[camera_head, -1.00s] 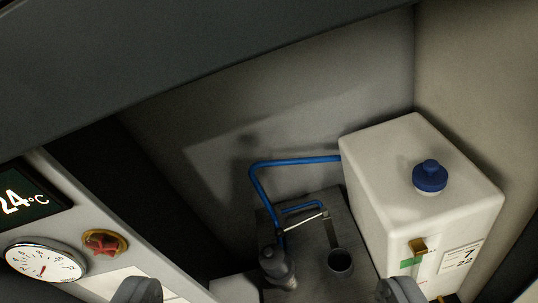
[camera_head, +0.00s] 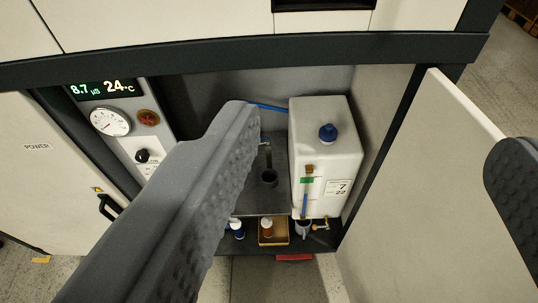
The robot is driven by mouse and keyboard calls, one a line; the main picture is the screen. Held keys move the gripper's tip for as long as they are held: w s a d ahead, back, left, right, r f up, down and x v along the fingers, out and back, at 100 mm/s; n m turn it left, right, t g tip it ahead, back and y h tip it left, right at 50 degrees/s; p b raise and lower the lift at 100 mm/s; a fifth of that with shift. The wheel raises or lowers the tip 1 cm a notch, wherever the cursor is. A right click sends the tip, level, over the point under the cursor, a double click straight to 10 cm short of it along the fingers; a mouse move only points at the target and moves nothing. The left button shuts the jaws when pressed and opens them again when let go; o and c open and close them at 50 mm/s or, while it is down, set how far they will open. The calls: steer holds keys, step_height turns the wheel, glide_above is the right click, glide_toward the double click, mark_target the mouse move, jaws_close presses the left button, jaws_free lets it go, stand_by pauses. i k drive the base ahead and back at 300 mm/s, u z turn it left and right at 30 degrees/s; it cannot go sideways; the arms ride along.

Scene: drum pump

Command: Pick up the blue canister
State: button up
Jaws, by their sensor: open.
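A small blue and white container (camera_head: 237,229) stands on the low shelf of the cabinet, partly hidden behind my left finger. It is the closest match to a blue canister, but it is too small and covered to be sure. My gripper (camera_head: 370,140) is open, with one large grey finger across the middle and the other at the right edge. Nothing is between the fingers, and the gripper is in front of the cabinet, apart from the container.
A white tank (camera_head: 310,125) with a blue cap (camera_head: 327,132) stands inside the cabinet. An open door (camera_head: 425,200) stands at the right. A panel with a gauge (camera_head: 110,121) is at the left.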

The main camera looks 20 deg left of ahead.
mark_target(238, 230)
steer(key=u, duration=0.7)
